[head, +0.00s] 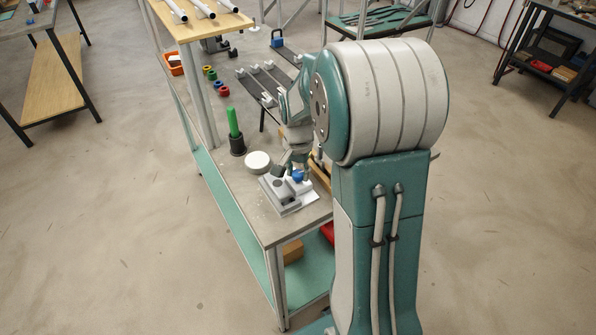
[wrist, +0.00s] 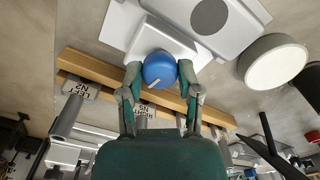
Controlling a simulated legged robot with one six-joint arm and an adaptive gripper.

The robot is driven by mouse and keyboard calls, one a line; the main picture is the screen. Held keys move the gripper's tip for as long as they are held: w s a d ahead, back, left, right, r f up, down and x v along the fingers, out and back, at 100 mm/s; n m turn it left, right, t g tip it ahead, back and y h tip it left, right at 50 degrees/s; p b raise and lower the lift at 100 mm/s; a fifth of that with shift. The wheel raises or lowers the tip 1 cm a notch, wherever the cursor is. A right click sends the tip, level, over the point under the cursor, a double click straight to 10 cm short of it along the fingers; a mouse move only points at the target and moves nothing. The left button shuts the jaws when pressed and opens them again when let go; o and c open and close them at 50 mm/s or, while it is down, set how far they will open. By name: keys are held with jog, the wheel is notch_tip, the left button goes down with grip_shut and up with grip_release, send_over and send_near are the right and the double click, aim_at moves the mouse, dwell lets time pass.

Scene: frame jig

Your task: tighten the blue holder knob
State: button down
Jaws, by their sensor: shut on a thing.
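The blue holder knob (wrist: 160,70) is round with a pale line mark on its face. In the wrist view it sits between the two fingertips of my gripper (wrist: 158,78), which is shut on it. The knob is at one end of the light grey holder (wrist: 240,38), which has a dark round disc on top. In the head view the blue knob (head: 298,176) shows at the holder (head: 282,196) near the bench's front end. My gripper (head: 284,168) reaches it there, and my arm hides part of it.
A white round disc (head: 257,162) and a green rod in a black cup (head: 236,140) stand beside the holder. A wooden rail with labelled tubes (wrist: 75,70) runs close by the gripper. Coloured rings (head: 217,82) and grey bars lie farther back on the bench.

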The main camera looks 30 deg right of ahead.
aim_at(297, 173)
jog(key=shift+m, duration=1)
jog(key=shift+c, duration=1.5)
grip_release()
jog(key=shift+w, duration=0.1)
notch_tip(297, 173, up, 12)
